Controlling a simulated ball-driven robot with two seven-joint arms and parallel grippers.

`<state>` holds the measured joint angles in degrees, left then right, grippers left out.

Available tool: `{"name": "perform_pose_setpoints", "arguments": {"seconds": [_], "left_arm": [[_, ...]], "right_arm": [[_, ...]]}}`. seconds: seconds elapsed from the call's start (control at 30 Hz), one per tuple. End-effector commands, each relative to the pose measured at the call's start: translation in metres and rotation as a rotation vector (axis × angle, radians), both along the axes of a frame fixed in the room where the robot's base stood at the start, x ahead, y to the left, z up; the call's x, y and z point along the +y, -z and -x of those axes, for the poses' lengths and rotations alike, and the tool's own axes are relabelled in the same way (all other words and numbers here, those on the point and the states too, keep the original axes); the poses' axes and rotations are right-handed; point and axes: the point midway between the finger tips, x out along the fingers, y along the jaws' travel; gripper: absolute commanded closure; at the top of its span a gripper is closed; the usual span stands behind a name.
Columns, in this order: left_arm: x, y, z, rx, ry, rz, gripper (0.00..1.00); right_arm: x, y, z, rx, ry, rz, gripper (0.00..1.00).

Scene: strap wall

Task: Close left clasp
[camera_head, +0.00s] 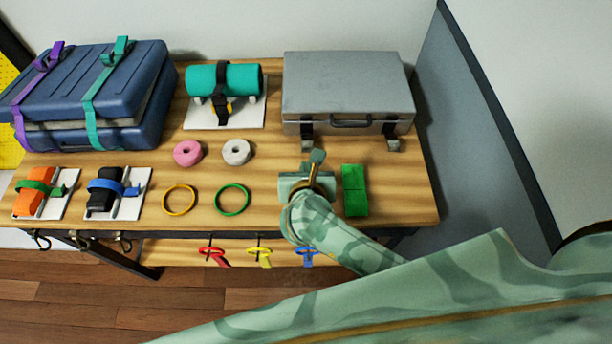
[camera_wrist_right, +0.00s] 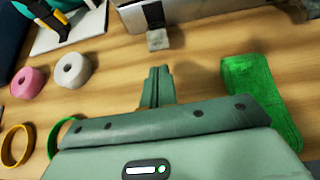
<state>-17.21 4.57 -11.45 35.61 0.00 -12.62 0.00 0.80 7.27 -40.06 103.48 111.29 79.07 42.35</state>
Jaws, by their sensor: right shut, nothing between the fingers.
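A grey case (camera_head: 345,85) with a dark handle (camera_head: 350,122) stands lid down at the back right of the table. Its left clasp shows a black part (camera_head: 307,129) on the front face; in the wrist view this black part (camera_wrist_right: 154,14) has a grey block (camera_wrist_right: 158,40) at its lower end, near the wood. The right clasp (camera_head: 392,144) looks similar. I cannot tell whether either is latched. My right gripper (camera_head: 317,157) is shut and empty, just in front of the left clasp; its fingertips (camera_wrist_right: 158,72) look apart from the block. My left gripper is out of view.
A green block (camera_head: 354,190) lies right of my right gripper. Pink (camera_head: 188,153) and white (camera_head: 236,152) rolls and yellow (camera_head: 179,199) and green (camera_head: 232,199) rings lie left. A strapped blue case (camera_head: 130,85) stands at the far left. A wall (camera_head: 550,110) rises beyond the right side.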

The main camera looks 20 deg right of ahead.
Motion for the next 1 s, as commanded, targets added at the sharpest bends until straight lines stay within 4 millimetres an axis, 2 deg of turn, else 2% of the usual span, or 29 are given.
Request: {"name": "perform_pose_setpoints", "arguments": {"seconds": [0.1, 0.3, 0.67, 1.0], "left_arm": [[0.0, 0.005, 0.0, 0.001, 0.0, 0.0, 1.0], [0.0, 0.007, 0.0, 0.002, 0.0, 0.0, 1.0], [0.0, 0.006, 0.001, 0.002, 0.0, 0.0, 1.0], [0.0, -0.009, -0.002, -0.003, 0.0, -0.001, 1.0]], "right_arm": [[-0.004, 0.01, -0.014, 0.0, 0.0, 0.001, 1.0], [-0.007, 0.017, -0.025, 0.0, 0.0, 0.0, 1.0], [-0.008, 0.017, -0.026, 0.001, 0.0, 0.0, 1.0], [-0.008, 0.009, -0.02, 0.053, 0.001, -0.016, 1.0]]}}
